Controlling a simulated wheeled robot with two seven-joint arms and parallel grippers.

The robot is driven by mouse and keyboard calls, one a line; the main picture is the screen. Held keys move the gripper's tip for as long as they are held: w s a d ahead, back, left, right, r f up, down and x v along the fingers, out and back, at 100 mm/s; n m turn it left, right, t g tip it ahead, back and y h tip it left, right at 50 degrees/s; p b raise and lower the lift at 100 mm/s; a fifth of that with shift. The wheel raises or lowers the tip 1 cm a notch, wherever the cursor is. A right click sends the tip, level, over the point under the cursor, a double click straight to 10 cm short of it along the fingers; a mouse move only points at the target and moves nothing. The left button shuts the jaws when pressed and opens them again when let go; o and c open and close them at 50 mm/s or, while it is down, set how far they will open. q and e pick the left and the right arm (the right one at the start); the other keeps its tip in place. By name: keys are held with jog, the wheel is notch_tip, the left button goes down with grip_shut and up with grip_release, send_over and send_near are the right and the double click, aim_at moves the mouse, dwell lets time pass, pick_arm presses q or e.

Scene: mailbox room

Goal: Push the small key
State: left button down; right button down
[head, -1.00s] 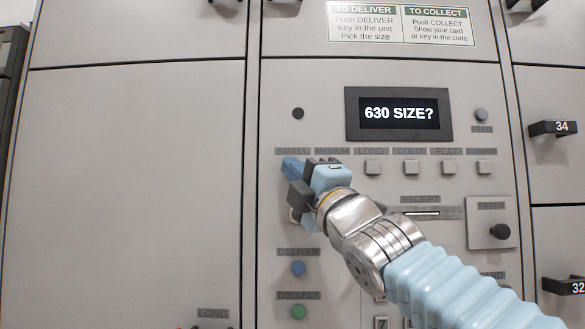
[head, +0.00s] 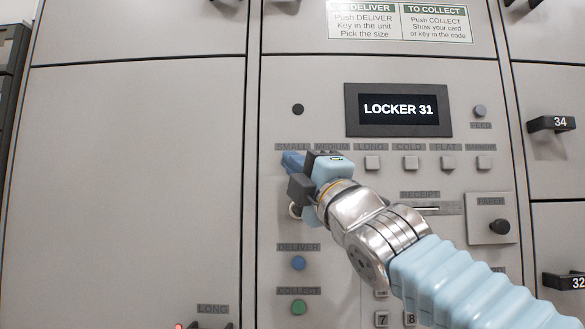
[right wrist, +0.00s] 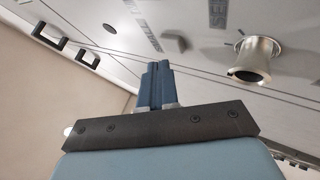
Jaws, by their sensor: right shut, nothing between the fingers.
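The SMALL label (head: 292,147) is on the locker panel (head: 330,230) in the head view, at the left end of a row of size keys. The small key below it is hidden behind my right gripper (head: 290,160), whose blue fingers are shut and empty at that spot. I cannot tell whether the tips touch the key. The right wrist view shows the shut fingers (right wrist: 156,85) pointing at the panel. The display (head: 398,109) reads "LOCKER 31". My left gripper is not in view.
The other size keys, such as the long key (head: 372,163), run to the right. The blue deliver button (head: 298,263) and green collect button (head: 299,307) are below. A paper knob (head: 502,227) sticks out at the right. A red light (head: 179,326) shows at the bottom left.

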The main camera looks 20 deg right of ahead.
jog(key=shift+s+a+b, duration=0.25)
jog(key=shift+s+b, duration=0.3)
jog(key=shift+s, duration=0.25)
jog(key=shift+s+a+b, duration=0.2)
jog(key=shift+s+b, duration=0.35)
jog(key=shift+s, duration=0.25)
jog(key=shift+s+a+b, duration=0.25)
jog(key=shift+s+b, duration=0.3)
jog(key=shift+s, duration=0.25)
